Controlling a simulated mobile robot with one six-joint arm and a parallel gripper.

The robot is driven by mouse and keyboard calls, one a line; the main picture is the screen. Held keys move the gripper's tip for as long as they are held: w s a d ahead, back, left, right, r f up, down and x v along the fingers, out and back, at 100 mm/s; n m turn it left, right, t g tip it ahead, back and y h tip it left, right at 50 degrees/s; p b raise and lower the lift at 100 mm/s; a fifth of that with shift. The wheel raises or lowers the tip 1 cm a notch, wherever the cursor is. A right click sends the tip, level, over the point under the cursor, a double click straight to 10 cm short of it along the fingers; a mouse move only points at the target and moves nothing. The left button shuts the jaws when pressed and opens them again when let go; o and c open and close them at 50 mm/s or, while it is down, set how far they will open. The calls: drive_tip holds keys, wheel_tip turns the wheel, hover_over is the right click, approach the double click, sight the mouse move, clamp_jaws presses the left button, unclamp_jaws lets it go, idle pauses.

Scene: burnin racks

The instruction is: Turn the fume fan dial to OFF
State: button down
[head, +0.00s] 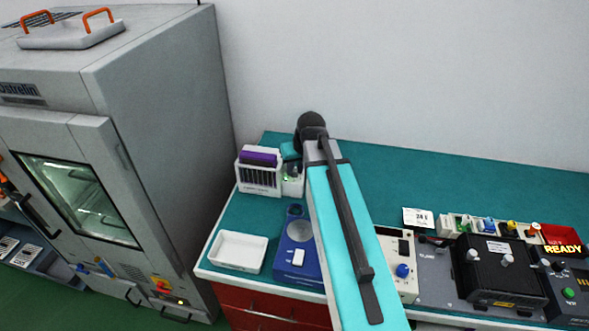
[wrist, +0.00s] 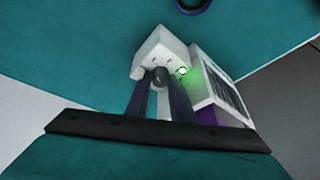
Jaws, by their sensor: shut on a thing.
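A small white box (wrist: 160,48) with a dark round dial (wrist: 161,76) and a glowing green light (wrist: 182,70) shows in the wrist view. I take it to be the fume fan control; no label or dial mark is readable. My gripper (wrist: 162,86) has its two dark fingers on either side of the dial, shut on it. In the head view the white box (head: 293,184) stands at the left part of the bench, partly behind my arm. My fingers and the dial are hidden there.
A white slotted rack (head: 258,180) with a purple item stands right beside the box. A white tray (head: 238,251) and a blue device (head: 298,258) sit in front. Several instruments, including a black box (head: 498,270), stand at right. A grey oven (head: 160,130) is at left.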

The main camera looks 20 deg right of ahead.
drive_tip(key=n+y+b, duration=0.1)
drive_tip(key=n, duration=0.1)
drive_tip(key=n+y+b, duration=0.1)
drive_tip(key=n, duration=0.2)
drive_tip(key=shift+w+d+g, duration=0.15)
drive_tip(key=shift+d+g, duration=0.05)
drive_tip(key=shift+g, duration=0.1)
drive_tip(key=shift+d+n+g+y+b, duration=0.1)
drive_tip(key=shift+n+g+y+b, duration=0.25)
drive_tip(key=shift+n, duration=0.75)
drive_tip(key=shift+n+g+y+b, duration=0.15)
drive_tip(key=shift+n+y+b, duration=0.25)
drive_tip(key=shift+n, duration=0.7)
drive_tip(key=c, duration=1.8)
unclamp_jaws()
drive_tip(key=shift+r, duration=0.2)
